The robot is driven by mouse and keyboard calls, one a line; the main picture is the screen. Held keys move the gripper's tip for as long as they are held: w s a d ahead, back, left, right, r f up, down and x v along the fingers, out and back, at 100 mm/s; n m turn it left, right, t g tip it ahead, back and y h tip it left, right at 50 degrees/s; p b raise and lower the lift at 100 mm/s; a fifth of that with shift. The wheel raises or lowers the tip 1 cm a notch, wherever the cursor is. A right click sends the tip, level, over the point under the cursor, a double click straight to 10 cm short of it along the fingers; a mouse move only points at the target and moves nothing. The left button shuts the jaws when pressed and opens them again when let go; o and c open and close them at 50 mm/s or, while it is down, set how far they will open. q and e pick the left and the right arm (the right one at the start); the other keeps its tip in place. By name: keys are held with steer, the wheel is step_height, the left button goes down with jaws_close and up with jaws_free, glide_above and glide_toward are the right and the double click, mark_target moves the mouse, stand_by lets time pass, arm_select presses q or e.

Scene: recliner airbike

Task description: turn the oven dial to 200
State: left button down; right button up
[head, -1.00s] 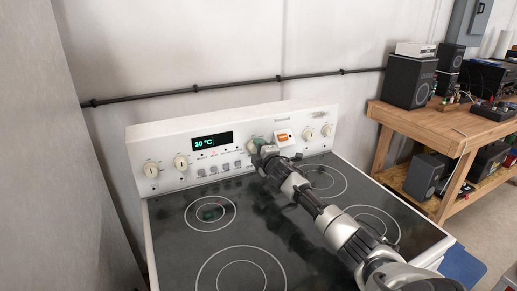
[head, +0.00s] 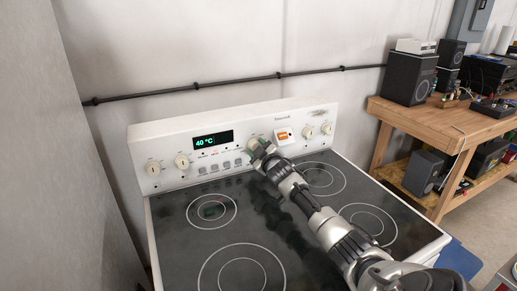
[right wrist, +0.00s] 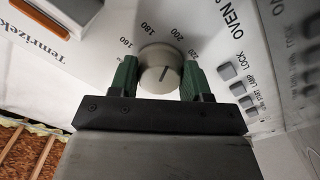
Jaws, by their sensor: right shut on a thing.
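The oven dial (right wrist: 160,68) is a round cream knob with a dark line on its face, on the stove's white control panel. The numbers 160, 180, 200 and 220 show around it. My right gripper (right wrist: 160,78) is shut on the dial, with one green finger on each side. In the head view the right gripper (head: 260,150) reaches the panel and mostly hides the dial. The oven display (head: 213,140) reads 40 °C in green. My left gripper is not in view.
An orange switch (head: 283,135) and other knobs (head: 326,128) sit to the right of the gripper. Small buttons (head: 226,165) sit to its left. The black glass cooktop (head: 200,240) lies below, clear of objects. A wooden workbench (head: 440,125) with speakers stands at the right.

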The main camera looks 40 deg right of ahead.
steer(key=shift+f, duration=0.15)
stand_by(0.3)
steer(key=o, duration=0.9)
steer(key=v, duration=1)
steer(key=shift+b, duration=0.35)
steer(key=shift+s, duration=0.45)
